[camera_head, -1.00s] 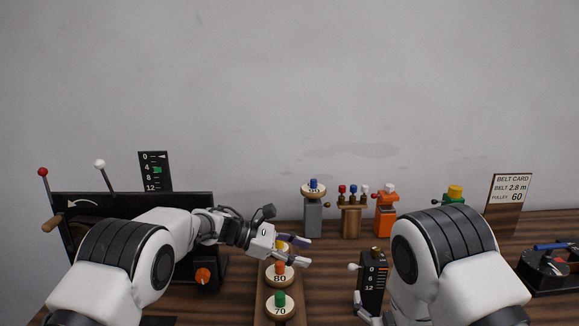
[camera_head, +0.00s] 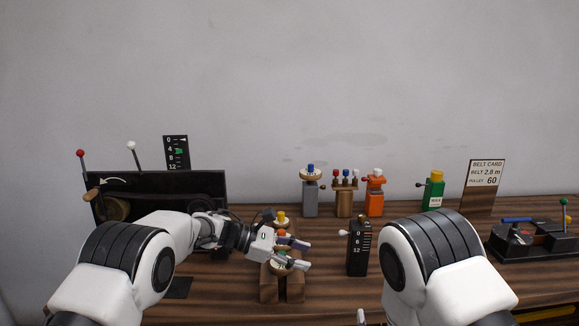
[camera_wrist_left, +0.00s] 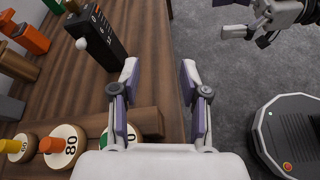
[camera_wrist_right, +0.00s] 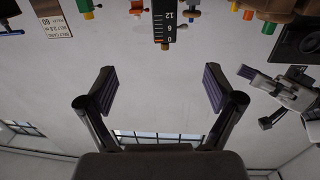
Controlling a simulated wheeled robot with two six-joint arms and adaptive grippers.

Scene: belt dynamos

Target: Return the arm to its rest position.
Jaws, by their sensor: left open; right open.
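My left arm reaches in from the left in the head view. Its gripper (camera_head: 307,255) is open and appears in front of the rack of numbered pulleys (camera_head: 268,288). In the left wrist view the open fingers (camera_wrist_left: 158,75) have nothing between them, with the table edge and floor beyond. My right arm hangs at the right, and its gripper is almost wholly hidden in the head view.
A black gauge block (camera_head: 358,250) stands right of my left gripper. A belt machine (camera_head: 165,188) is at the left and a black device (camera_head: 530,240) at the right. A belt card (camera_head: 484,185) and coloured posts, including a green one (camera_head: 433,193), line the back.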

